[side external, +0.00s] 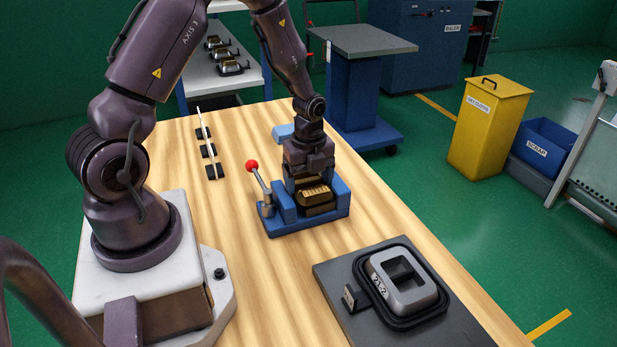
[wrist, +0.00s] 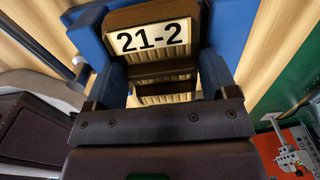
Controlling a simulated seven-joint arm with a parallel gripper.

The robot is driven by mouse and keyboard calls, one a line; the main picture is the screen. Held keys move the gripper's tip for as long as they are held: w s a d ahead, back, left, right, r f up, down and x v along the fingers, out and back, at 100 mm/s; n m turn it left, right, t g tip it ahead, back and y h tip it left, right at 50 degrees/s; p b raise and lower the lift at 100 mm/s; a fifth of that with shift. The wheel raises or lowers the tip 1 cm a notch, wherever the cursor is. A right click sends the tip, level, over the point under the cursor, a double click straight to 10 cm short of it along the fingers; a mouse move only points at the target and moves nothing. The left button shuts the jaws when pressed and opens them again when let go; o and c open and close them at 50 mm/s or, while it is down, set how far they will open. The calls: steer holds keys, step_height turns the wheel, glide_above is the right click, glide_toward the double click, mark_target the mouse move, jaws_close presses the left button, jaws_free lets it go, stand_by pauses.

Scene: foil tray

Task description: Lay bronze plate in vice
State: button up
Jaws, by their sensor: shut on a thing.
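The bronze plate (side external: 316,194), brown with a ribbed golden face, is at the blue vice (side external: 290,222), between its raised blue sides. In the wrist view the plate (wrist: 152,17) carries a pale label reading "21-2". My gripper (side external: 309,180) points down over the vice and is shut on the plate. The gripper (wrist: 160,82) also shows in the wrist view, with a finger on each side of the plate. The vice's lever with a red knob (side external: 252,166) stands tilted at its left. The plate's underside is hidden, so I cannot tell whether it rests on the vice floor.
A grey frame with an opening (side external: 411,292) lies in a black ring on a dark mat (side external: 335,270) at the front right. A rack with black blocks (side external: 208,151) stands behind left. A light-blue object (side external: 283,132) lies behind the vice. Wood between vice and mat is clear.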

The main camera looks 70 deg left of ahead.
mark_target(308, 181)
steer(key=o, duration=1)
step_height(308, 181, down, 2)
steer(key=shift+a+f, duration=0.1)
steer(key=shift+a, duration=0.05)
steer(key=shift+r, duration=2.3)
steer(key=shift+d, duration=0.2)
steer(key=shift+o, duration=0.9)
steer(key=shift+s, duration=0.1)
steer(key=shift+r, duration=2)
